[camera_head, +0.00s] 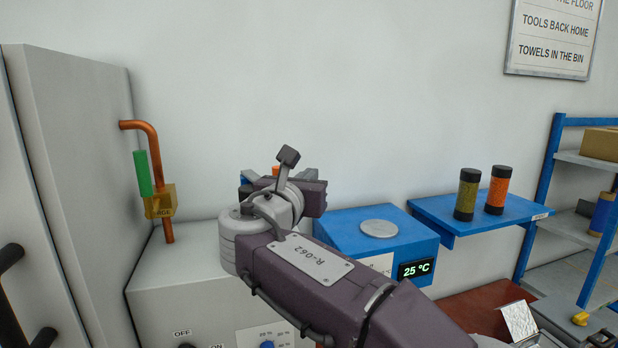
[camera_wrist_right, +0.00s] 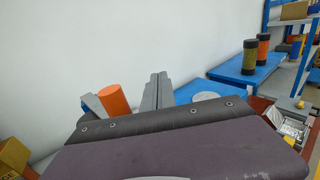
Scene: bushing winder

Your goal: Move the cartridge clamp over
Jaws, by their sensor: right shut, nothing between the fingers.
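My right gripper (camera_wrist_right: 157,85) is shut and empty; its two grey fingers stand together in the right wrist view. In the head view my right arm reaches in from the lower right, and its wrist hides the fingertips. An orange cylinder (camera_wrist_right: 115,100) with a grey piece (camera_wrist_right: 94,104) beside it stands to the left of the fingers in the right wrist view, apart from them. Only slivers of orange and blue show behind my wrist in the head view. I cannot tell whether these belong to the cartridge clamp. My left gripper is not in view.
A blue unit (camera_head: 335,232) reading 25 °C stands right of my wrist. An olive cylinder (camera_head: 467,195) and an orange black-capped cylinder (camera_head: 498,190) stand on a blue shelf (camera_head: 430,207).

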